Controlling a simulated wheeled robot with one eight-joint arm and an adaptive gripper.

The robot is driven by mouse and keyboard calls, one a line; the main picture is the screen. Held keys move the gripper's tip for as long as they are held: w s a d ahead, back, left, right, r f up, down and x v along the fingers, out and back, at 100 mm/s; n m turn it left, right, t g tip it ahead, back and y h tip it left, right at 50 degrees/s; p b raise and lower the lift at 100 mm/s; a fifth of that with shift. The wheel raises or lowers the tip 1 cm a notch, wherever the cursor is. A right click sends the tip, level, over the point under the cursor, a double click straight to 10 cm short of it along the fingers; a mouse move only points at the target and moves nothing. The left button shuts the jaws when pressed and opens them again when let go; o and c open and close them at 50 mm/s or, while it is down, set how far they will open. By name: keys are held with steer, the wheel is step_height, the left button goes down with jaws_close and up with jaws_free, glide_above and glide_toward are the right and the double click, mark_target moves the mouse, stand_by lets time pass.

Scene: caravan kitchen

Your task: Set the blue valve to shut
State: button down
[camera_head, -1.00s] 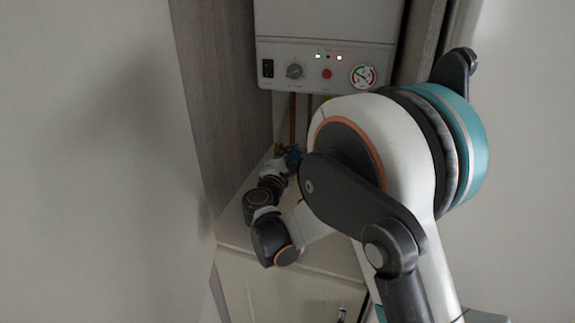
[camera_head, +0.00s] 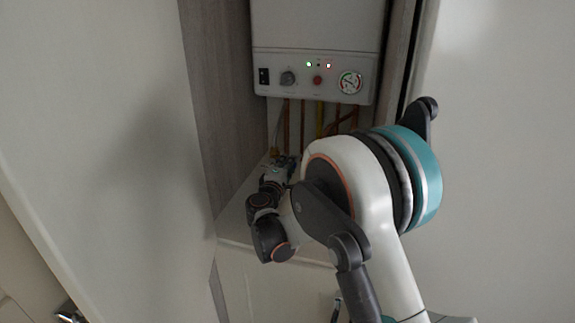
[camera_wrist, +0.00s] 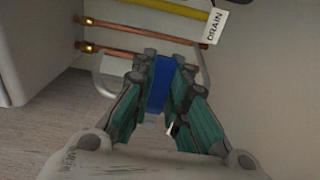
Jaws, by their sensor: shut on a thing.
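The blue valve's handle (camera_wrist: 158,88) shows in the wrist view as a flat blue bar between my two fingers. My gripper (camera_wrist: 163,72) is shut on it, with one finger on each side. The fingers cover parts of the handle, and the valve body behind it is hard to make out. In the head view my gripper (camera_head: 283,165) is at the pipes under the boiler, small and dark. The handle cannot be told clearly there.
A white boiler (camera_head: 316,75) with a knob, lights and gauge hangs above several copper pipes (camera_head: 302,125) and a yellow pipe (camera_head: 320,118). A "DRAIN" tag (camera_wrist: 214,25) hangs near the pipes. A wood-grain panel (camera_head: 215,100) stands close at left.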

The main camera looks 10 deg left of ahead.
steer(key=shift+f, duration=0.1)
steer(key=c, duration=1.6)
jaws_free()
steer(key=shift+o, duration=0.2)
steer(key=s+a, duration=0.1)
steer(key=s, duration=1.1)
steer(key=shift+a, duration=0.3)
steer(key=shift+w, duration=0.1)
